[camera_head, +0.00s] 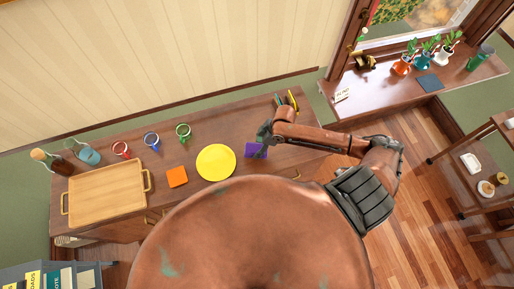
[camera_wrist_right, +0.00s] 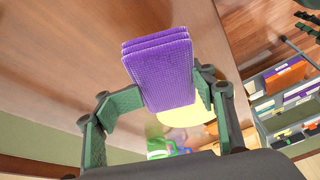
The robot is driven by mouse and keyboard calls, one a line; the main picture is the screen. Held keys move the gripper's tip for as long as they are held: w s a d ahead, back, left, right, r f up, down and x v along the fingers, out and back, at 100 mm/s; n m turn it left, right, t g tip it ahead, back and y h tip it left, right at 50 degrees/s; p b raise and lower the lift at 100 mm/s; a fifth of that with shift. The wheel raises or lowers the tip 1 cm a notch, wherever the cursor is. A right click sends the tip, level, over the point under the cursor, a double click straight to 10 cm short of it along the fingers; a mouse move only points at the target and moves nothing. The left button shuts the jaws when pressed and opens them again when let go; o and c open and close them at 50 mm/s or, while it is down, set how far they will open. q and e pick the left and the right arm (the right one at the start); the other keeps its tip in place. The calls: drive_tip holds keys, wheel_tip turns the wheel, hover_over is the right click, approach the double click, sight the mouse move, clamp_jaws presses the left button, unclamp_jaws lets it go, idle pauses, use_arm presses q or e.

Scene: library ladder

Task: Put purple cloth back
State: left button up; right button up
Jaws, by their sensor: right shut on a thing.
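The purple cloth (camera_head: 255,151) is a folded square on or just above the wooden sideboard (camera_head: 110,159), right of the yellow plate (camera_head: 216,162). In the right wrist view the cloth (camera_wrist_right: 160,70) shows as a stack of purple layers between the two fingers. My right gripper (camera_head: 264,138) is shut on the cloth; in the wrist view its fingers (camera_wrist_right: 160,98) sit at either side of it. I cannot tell if the cloth touches the wood. My left gripper is not in view.
An orange cloth (camera_head: 177,176) lies left of the plate. A wooden tray (camera_head: 107,170), several mugs and bottles stand further left. Pens (camera_head: 287,101) stand at the sideboard's back right. A windowsill (camera_head: 385,91) with plants and a blue cloth (camera_head: 430,83) is at the upper right.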

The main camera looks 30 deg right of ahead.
sight(257, 148)
drive_tip(key=shift+w+d+f, duration=0.2)
drive_tip(key=shift+w+f, duration=0.25)
drive_tip(key=shift+f, duration=0.1)
drive_tip(key=shift+w+d+f, duration=0.15)
drive_tip(key=shift+w+f, duration=0.25)
drive_tip(key=shift+f, duration=0.1)
drive_tip(key=shift+w+d+f, duration=0.1)
drive_tip(key=shift+f, duration=1.55)
drive_tip(key=o, duration=1.5)
drive_tip(key=v, duration=1.2)
